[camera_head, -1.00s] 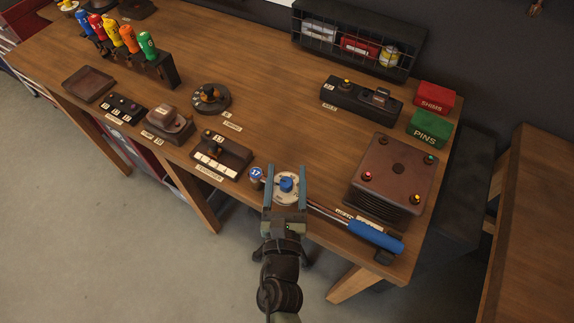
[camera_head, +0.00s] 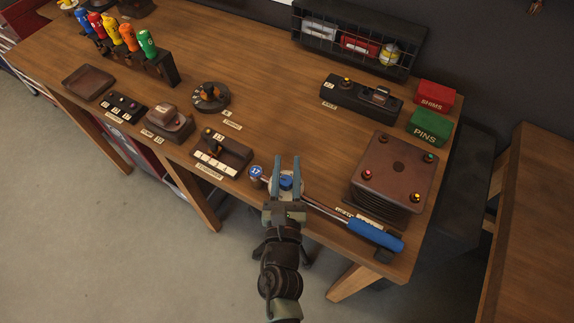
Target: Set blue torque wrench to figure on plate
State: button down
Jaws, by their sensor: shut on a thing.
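The blue torque wrench (camera_head: 372,234) lies along the bench's front edge, its blue handle at the right and its metal shaft running left. A pale round dial with a blue knob (camera_head: 286,182) sits at its left end. A round blue plate marked 17 (camera_head: 256,172) stands just left of the dial. My gripper (camera_head: 286,168) is over the dial, its two fingers on either side of the blue knob and shut on it. The dial's markings are too small to read and partly hidden by the fingers.
A stack of brown plates (camera_head: 392,178) stands right of the dial, behind the wrench handle. A dark block with a lever (camera_head: 222,152) is to the left. Red (camera_head: 434,96) and green (camera_head: 430,127) boxes sit at the right edge. The bench middle is clear.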

jog(key=shift+r+h+p, duration=0.1)
jog(key=shift+h+p, duration=0.2)
jog(key=shift+p, duration=0.05)
jog(key=shift+d+r+m+h+p, duration=0.1)
jog(key=shift+d+m+h+p, duration=0.05)
jog(key=shift+m+h+p, duration=0.5)
jog(key=m+h+p, duration=0.1)
jog(key=m+g+h+p, duration=0.1)
jog(key=h, duration=0.1)
jog(key=shift+d, duration=0.25)
jog(key=m+g+h, duration=0.1)
jog(key=m+h, duration=0.1)
jog(key=h, duration=0.1)
jog(key=m+g+h, duration=0.1)
jog(key=h, duration=0.1)
jog(key=shift+s+d+f+m+g+b, duration=0.25)
jog(key=shift+d+f+g+b, duration=0.05)
jog(key=shift+d+b, duration=0.1)
jog(key=shift+s+d+m+g+h+b, duration=0.15)
jog(key=shift+m+g+h+b, duration=0.3)
jog(key=shift+m+g+h, duration=0.35)
jog(key=shift+s+d+m+g+h+b, duration=0.15)
jog(key=shift+m+g+h+b, duration=0.25)
jog(key=shift+m+g+h, duration=0.35)
jog(key=shift+r+g, duration=0.1)
jog(key=shift+g, duration=0.15)
jog(key=c, duration=0.6)
grip_release()
jog(key=shift+s, duration=0.1)
